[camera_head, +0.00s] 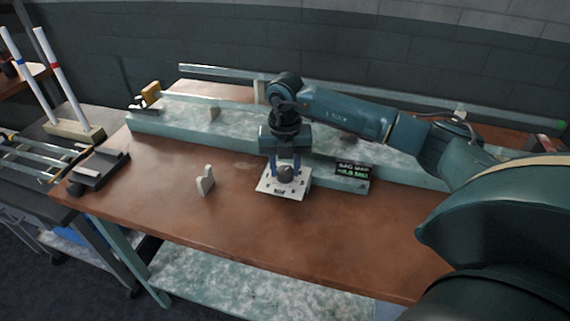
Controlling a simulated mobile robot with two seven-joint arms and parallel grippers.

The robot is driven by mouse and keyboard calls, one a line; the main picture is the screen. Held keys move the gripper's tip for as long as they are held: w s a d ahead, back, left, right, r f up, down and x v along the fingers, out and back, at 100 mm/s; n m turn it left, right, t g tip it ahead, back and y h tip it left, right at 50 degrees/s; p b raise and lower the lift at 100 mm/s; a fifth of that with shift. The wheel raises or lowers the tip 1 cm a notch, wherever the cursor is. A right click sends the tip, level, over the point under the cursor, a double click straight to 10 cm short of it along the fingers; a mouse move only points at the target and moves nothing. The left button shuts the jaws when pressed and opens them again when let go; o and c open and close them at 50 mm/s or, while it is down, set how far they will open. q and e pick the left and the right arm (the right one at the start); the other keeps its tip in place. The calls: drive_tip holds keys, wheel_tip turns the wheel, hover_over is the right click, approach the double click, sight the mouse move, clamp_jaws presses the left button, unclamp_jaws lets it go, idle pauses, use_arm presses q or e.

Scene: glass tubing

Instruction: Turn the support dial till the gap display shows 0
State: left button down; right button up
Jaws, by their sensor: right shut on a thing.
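The dial (285,173) is a dark round knob on a small white plate (268,187) on the brown bench. My right gripper (284,168) reaches down over it from above, with its blue fingers at either side, and is shut on the dial. The gap display (352,170) is a small black panel with green characters just right of the dial. Its lower line is lit with a nonzero-looking figure, too small to read surely. My left gripper is not in view.
A long pale green rail (165,125) runs along the bench behind the dial, with a glass tube (215,72) above it. A cream upright bracket (205,180) stands left of the dial. A rack with white rods (75,130) is at far left. The front bench area is clear.

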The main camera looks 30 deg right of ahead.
sight(285, 170)
drive_tip(key=m, duration=0.3)
drive_tip(key=shift+r+m+p, duration=0.1)
drive_tip(key=shift+m+p, duration=0.25)
drive_tip(key=shift+m, duration=1.15)
use_arm(q)
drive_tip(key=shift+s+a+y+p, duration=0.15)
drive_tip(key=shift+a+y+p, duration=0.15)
drive_tip(key=shift+p, duration=0.1)
use_arm(e)
drive_tip(key=shift+m, duration=0.9)
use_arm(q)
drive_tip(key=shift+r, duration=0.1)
use_arm(e)
drive_tip(key=shift+w, duration=0.1)
drive_tip(key=o, duration=1)
use_arm(q)
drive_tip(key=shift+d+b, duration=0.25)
drive_tip(key=shift+b, duration=0.45)
use_arm(e)
wheel_tip(285, 170, up, 13)
